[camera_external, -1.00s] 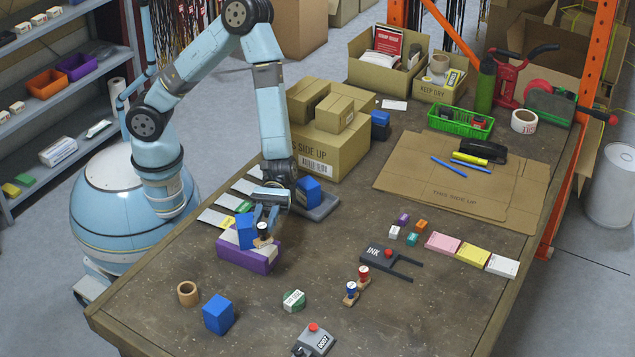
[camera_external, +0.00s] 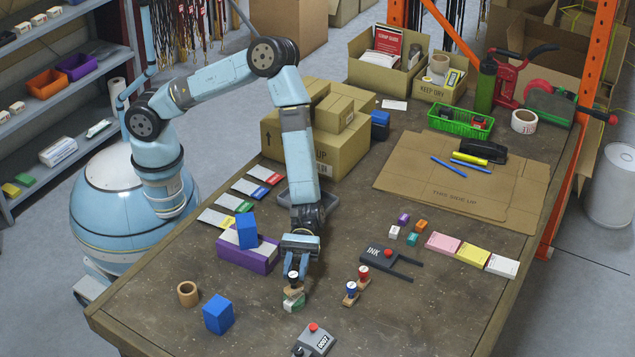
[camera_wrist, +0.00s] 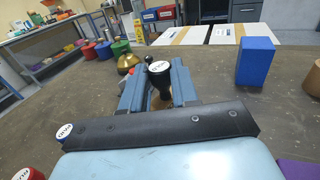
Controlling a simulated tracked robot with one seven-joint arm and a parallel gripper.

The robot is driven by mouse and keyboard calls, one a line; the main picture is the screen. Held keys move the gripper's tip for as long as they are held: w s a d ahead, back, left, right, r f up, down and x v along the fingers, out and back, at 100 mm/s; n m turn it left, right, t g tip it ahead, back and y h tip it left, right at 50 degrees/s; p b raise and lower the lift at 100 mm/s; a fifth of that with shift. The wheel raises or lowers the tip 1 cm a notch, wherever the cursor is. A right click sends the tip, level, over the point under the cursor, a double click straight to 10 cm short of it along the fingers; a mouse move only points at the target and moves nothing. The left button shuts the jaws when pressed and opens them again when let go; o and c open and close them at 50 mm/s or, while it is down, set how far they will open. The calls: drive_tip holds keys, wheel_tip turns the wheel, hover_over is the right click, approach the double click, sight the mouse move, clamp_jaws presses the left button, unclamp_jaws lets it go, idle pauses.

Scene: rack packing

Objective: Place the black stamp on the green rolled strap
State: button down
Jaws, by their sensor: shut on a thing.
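The black stamp (camera_external: 293,276) has a white-topped black handle and a wooden base. My gripper (camera_external: 293,285) is shut on it and points down. In the wrist view the black stamp (camera_wrist: 161,78) stands between the two blue fingers of my gripper (camera_wrist: 158,92). The green rolled strap (camera_external: 293,303), a small green and white roll, lies on the table directly below the stamp in the external view. The stamp's base overlaps it there; I cannot tell whether they touch. The strap is hidden in the wrist view.
Two stamps with blue (camera_external: 351,288) and red (camera_external: 364,272) tops stand to the right. A blue block (camera_external: 218,314) and a tan tape ring (camera_external: 188,293) lie left. A purple box (camera_external: 246,257) with a blue block stands behind left.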

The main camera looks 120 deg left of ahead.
drive_tip(key=shift+f, duration=1.3)
drive_tip(key=c, duration=0.9)
unclamp_jaws()
drive_tip(key=shift+o, duration=0.2)
